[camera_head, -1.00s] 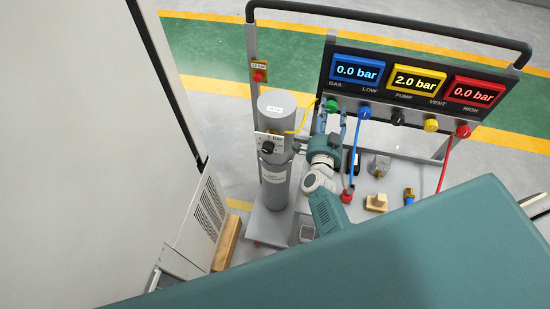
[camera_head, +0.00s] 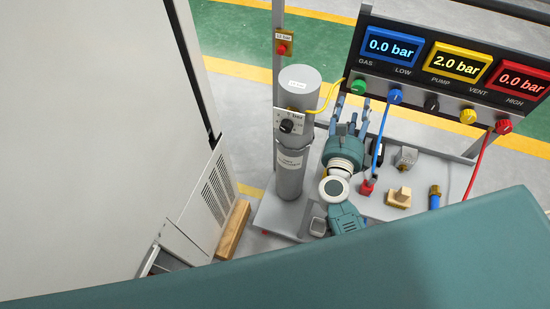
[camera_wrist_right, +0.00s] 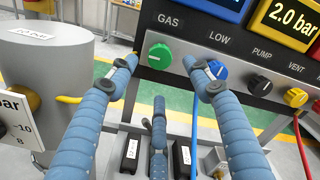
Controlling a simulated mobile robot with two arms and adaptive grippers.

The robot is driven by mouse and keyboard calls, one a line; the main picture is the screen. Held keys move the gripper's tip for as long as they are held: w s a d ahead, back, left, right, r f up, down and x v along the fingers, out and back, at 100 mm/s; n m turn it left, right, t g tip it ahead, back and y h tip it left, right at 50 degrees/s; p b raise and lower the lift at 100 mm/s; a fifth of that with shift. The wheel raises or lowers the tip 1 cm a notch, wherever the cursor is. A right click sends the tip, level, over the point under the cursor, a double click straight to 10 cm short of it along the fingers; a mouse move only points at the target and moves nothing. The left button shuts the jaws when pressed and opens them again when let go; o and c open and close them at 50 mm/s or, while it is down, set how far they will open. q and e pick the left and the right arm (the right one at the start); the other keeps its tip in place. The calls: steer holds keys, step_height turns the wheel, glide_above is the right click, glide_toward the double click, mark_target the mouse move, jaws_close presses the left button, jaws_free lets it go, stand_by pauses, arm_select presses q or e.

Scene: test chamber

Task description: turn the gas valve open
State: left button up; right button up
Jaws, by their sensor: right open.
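The gas valve is a green knob (camera_head: 358,87) under the label GAS, at the left end of the dark panel (camera_head: 420,75). In the right wrist view the green knob (camera_wrist_right: 160,57) carries a roughly level white mark. My right gripper (camera_head: 350,105) is just below and in front of it, fingers pointing at the panel. In the right wrist view the open blue fingers of my right gripper (camera_wrist_right: 160,70) lie either side of the knob, with the third finger below. I cannot tell whether any finger touches it. My left gripper is not in view.
A grey cylinder (camera_head: 291,170) with a dial plate and yellow hose stands left of my right gripper. Blue (camera_head: 395,97), black (camera_head: 432,103), yellow and red knobs sit right of the green one. Blue and red hoses hang down. The displays read 0.0, 2.0 and 0.0 bar.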

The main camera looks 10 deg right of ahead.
steer(key=s+a+r+n+t+y, duration=0.1)
steer(key=a+r+n+y, duration=0.1)
steer(key=a+n+y, duration=0.55)
steer(key=s+a+r+n+t+y, duration=0.15)
steer(key=a+n+y, duration=0.25)
steer(key=a+n, duration=0.5)
steer(key=s+a+f+n+g+y, duration=0.3)
steer(key=s+a+f+n+g, duration=0.2)
steer(key=n, duration=0.5)
steer(key=shift+s+a+f+g+b, duration=0.25)
steer(key=shift+a+f+g+b, duration=0.25)
steer(key=shift+a, duration=0.8)
steer(key=shift+f+y, duration=0.2)
steer(key=shift+y, duration=0.05)
